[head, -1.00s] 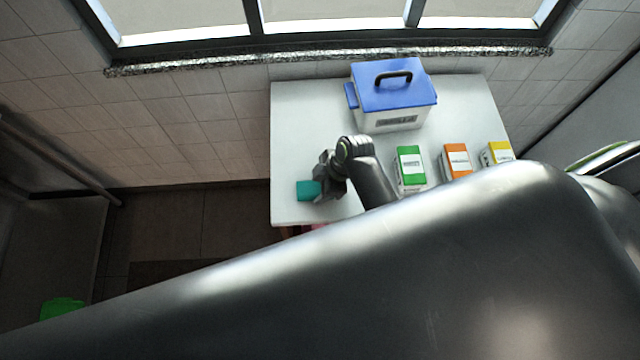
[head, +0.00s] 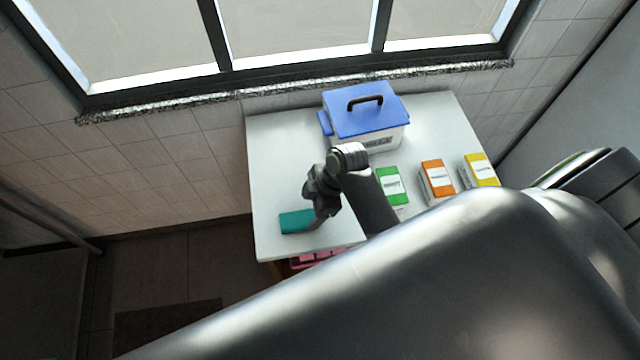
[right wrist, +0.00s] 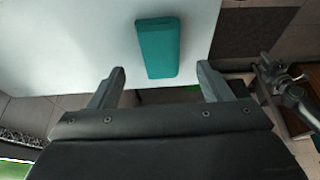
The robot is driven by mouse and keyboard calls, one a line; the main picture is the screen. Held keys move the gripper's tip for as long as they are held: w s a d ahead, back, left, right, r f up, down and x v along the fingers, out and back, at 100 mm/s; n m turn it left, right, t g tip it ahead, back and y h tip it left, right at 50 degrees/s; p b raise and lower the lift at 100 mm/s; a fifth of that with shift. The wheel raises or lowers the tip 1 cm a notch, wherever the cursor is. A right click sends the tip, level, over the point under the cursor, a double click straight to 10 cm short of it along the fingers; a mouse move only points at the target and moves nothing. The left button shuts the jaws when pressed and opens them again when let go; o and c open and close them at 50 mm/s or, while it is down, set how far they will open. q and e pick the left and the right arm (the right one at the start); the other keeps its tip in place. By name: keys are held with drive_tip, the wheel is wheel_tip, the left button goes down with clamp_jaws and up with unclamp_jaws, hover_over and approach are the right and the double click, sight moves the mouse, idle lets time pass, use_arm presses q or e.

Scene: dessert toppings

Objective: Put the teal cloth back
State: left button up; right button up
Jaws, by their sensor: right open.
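The teal cloth (head: 295,221) lies as a folded block on the white table near its left front corner. In the right wrist view the teal cloth (right wrist: 158,47) lies ahead of the fingers and roughly between their lines, with a gap around it. My right gripper (head: 317,222) is just right of the cloth in the head view. In the right wrist view my right gripper (right wrist: 160,78) has its fingers spread wide with nothing between the tips.
On the white table (head: 275,150) stand a white box with a blue lid (head: 366,112) and green (head: 391,187), orange (head: 437,180) and yellow (head: 480,170) cartons. A pink item (head: 318,258) shows below the front edge. The left part of the table is clear.

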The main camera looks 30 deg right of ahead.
drive_tip(key=v, duration=0.6)
drive_tip(key=shift+s, duration=0.1)
idle(0.5)
